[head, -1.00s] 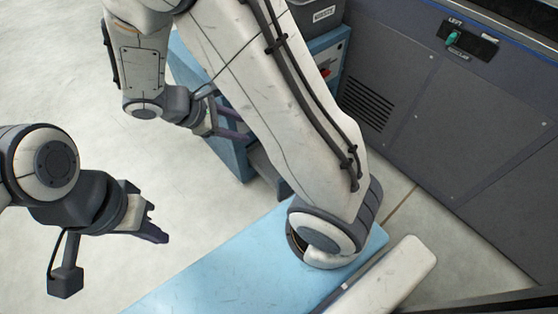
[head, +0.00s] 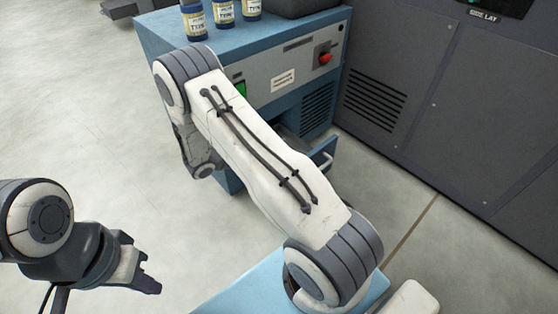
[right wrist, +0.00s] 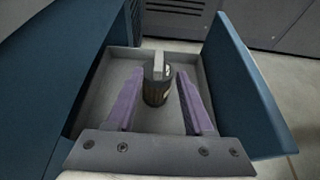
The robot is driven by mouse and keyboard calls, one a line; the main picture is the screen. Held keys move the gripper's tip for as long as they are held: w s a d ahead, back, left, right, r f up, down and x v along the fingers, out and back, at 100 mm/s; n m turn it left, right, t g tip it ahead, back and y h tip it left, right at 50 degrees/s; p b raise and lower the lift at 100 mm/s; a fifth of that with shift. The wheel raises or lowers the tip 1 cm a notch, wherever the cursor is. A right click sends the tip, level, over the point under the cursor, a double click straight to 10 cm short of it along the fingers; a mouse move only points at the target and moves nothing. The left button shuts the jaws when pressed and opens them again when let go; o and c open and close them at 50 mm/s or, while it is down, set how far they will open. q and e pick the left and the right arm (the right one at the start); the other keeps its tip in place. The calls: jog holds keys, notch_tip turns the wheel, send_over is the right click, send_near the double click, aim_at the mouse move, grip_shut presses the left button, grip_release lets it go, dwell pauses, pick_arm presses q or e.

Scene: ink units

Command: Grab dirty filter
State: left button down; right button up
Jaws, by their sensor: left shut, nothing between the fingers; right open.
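In the right wrist view, a dark cylindrical filter (right wrist: 154,93) with a pale upright piece on top sits in an open drawer (right wrist: 88,118) with a grey inside and a blue front. My right gripper (right wrist: 161,72) is open, its purple fingers on either side of the filter in this view. I cannot tell whether they touch it. In the head view, part of the open drawer (head: 325,158) shows low on the blue cabinet; my right arm hides the right gripper and the filter. My left gripper (head: 148,284) is shut and empty at the lower left, over the floor.
The blue cabinet (head: 262,98) has a red switch, a green screen and several labelled jars (head: 223,12) on top. A dark grey machine panel (head: 440,120) stands to the right. Open pale floor (head: 80,120) lies to the left.

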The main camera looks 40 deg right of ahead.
jog(key=b+x, duration=0.4)
jog(key=x, duration=0.2)
jog(key=shift+w+d+f+b, duration=0.15)
jog(key=shift+f+b, duration=0.15)
jog(key=shift+b, duration=0.05)
jog(key=shift+d, duration=0.45)
grip_shut()
dwell(0.8)
